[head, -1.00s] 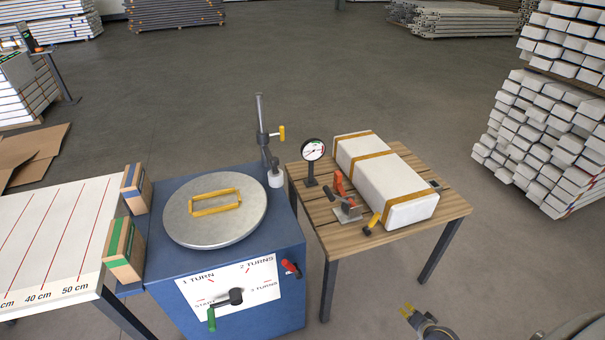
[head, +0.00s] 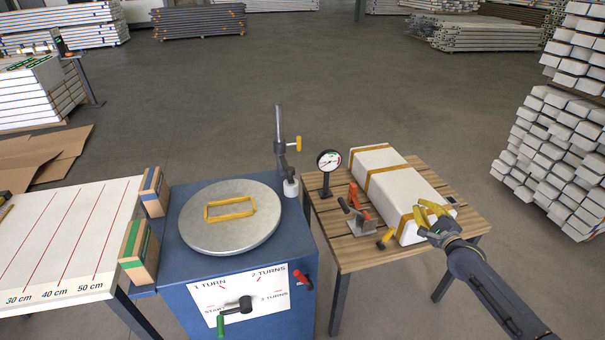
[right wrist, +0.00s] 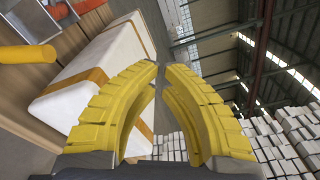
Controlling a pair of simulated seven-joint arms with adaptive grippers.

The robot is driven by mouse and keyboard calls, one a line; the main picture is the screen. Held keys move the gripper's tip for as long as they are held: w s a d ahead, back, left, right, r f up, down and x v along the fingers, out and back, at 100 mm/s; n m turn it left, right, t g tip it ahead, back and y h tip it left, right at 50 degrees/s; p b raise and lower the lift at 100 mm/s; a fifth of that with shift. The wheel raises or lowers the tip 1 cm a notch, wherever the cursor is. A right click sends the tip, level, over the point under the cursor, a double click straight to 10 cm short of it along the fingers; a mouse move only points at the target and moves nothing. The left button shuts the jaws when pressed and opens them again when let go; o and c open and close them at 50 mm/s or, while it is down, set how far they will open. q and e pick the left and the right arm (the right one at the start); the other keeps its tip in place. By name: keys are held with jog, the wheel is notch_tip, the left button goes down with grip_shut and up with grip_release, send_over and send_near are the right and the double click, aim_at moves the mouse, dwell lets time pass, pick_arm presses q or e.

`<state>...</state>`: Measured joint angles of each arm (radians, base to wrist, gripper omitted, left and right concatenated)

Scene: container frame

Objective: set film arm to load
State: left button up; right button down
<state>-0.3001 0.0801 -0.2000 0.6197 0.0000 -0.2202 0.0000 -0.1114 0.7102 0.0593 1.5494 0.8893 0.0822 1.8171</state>
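The film arm is a dark grey post (head: 279,130) with a yellow handle (head: 294,144), standing at the back right of the blue turntable machine (head: 180,285). The post stands nearly upright and the handle points right. No load marking for it is legible. My right gripper (head: 430,213) is over the right end of the wooden table, in front of the white wrapped block (head: 385,180) and well apart from the film arm. In the right wrist view its yellow fingers (right wrist: 160,68) show a narrow gap with nothing between them. My left gripper is out of view.
The machine has a round metal plate (head: 205,240) with a yellow frame and a turn dial with a green-handled crank (head: 230,310). A dial gauge (head: 329,161) and a red-handled clamp (head: 358,205) stand on the wooden table (head: 350,252). Stacked white blocks stand far right.

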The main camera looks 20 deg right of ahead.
aim_at(287, 171)
jog(key=w+a+r+n, duration=0.1)
jog(key=w+a, duration=0.3)
jog(key=a, duration=0.6)
jog(key=w+a+r+n+y, duration=0.1)
jog(key=w+a+r+n, duration=0.1)
jog(key=a, duration=0.8)
jog(key=w+a+r+n, duration=0.1)
jog(key=w+a+n, duration=0.2)
jog(key=w+a, duration=0.4)
jog(key=a, duration=0.3)
jog(key=shift+r+y, duration=0.15)
jog(key=shift+y, duration=0.25)
jog(key=shift+a, duration=0.1)
jog(key=w+a, duration=0.4)
jog(key=w, duration=0.6)
jog(key=shift+w+a, duration=0.15)
jog(key=shift+w, duration=0.2)
jog(key=shift+s, duration=0.1)
